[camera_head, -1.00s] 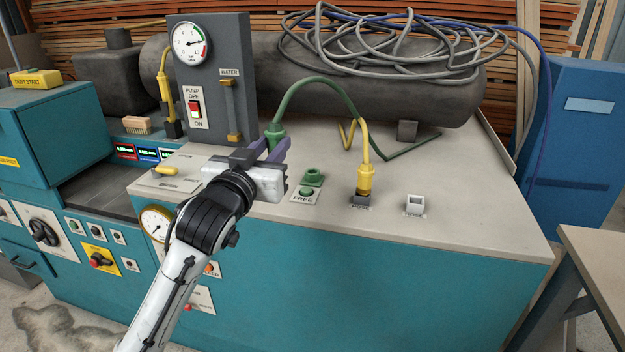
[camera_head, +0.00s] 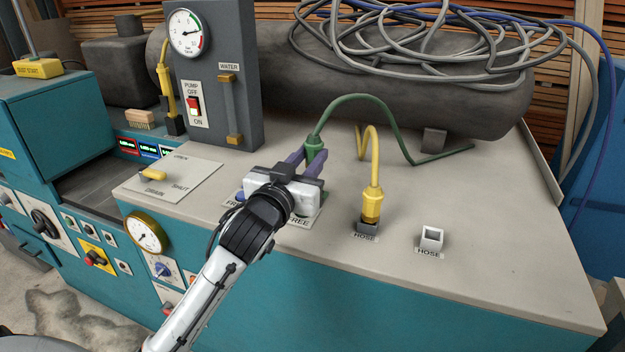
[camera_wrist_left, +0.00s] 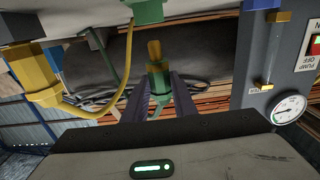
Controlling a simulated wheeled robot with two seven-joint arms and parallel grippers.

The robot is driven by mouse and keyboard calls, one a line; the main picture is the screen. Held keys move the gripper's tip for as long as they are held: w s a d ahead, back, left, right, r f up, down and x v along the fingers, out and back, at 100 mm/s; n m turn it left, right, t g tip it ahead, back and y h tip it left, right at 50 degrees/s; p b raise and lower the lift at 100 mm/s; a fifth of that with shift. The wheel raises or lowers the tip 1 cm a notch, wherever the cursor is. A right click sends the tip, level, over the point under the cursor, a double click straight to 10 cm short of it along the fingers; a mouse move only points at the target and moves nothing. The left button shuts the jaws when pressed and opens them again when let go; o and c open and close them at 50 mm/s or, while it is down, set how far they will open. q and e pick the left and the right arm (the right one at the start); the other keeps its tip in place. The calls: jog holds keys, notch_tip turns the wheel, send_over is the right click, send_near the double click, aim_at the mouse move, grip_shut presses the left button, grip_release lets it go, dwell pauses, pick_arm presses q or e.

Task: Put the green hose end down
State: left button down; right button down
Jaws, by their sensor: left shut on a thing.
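My left gripper (camera_head: 314,167) is shut on the green hose end (camera_head: 315,146), with its purple fingers on either side. In the left wrist view the green hose end (camera_wrist_left: 158,82) sits between the fingers, with a brass-coloured tip. It is held above the machine's top, and the green hose (camera_head: 362,99) arches away to the right. A green fitting (camera_wrist_left: 148,11) shows at the top edge of the wrist view, apart from the held end. My right gripper is not in view.
A yellow hose end (camera_head: 372,200) stands in a socket marked HOSE, right of my gripper. An empty square socket (camera_head: 431,238) is farther right. The grey pump panel (camera_head: 222,90) rises at the left behind the gripper. The pale top (camera_head: 490,210) is clear at the right.

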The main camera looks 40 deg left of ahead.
pick_arm(q)
notch_tip(320, 180, down, 4)
jog(key=shift+f+b, duration=0.1)
jog(key=shift+b, duration=0.2)
jog(key=shift+f, duration=0.25)
jog(key=c, duration=1.5)
grip_release()
jog(key=shift+o, duration=0.2)
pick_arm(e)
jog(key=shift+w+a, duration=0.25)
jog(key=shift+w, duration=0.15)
